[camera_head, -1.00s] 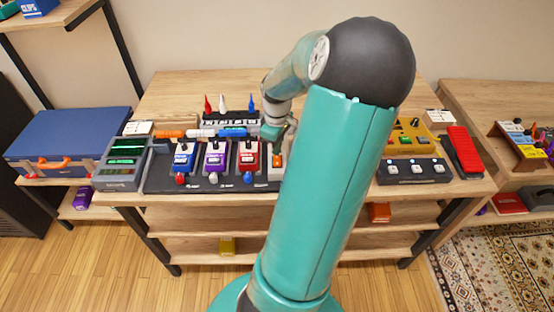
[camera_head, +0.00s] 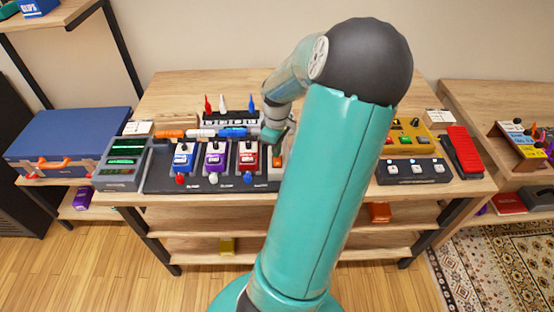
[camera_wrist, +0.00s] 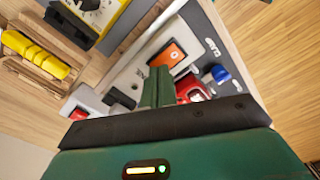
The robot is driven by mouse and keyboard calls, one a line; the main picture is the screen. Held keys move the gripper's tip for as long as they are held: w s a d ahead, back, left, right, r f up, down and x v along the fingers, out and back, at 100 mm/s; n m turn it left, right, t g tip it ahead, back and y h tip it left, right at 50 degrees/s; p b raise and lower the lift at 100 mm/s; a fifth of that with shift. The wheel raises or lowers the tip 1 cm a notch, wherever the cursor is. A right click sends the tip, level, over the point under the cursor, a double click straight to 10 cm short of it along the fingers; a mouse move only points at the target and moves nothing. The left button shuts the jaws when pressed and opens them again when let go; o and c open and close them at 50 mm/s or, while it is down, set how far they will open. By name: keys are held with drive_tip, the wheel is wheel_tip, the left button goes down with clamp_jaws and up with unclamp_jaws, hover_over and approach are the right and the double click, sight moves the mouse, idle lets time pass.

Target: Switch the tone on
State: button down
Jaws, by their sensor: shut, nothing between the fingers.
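My gripper (camera_wrist: 157,84) is shut and empty, its green fingers pointing down over the pedalboard in the wrist view. Just beside the fingertips is an orange rocker switch (camera_wrist: 174,53) on a light grey plate; I cannot tell whether they touch. In the head view the gripper (camera_head: 277,141) is at the pedalboard's right end, just above the same orange switch (camera_head: 278,160). Left of it stand a red pedal (camera_head: 247,157), a purple pedal (camera_head: 214,157) and a blue pedal (camera_head: 182,158). No label reading "tone" is legible.
A blue case (camera_head: 65,140) and a grey unit with green displays (camera_head: 125,160) are at left. Right of my arm are a yellow box (camera_head: 405,138), a black switch unit (camera_head: 412,170) and a red pedal (camera_head: 464,148). Cables and a row of coloured plugs lie behind the pedals.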

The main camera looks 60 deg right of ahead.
drive_tip(key=shift+f, duration=0.4)
drive_tip(key=shift+r, duration=3.5)
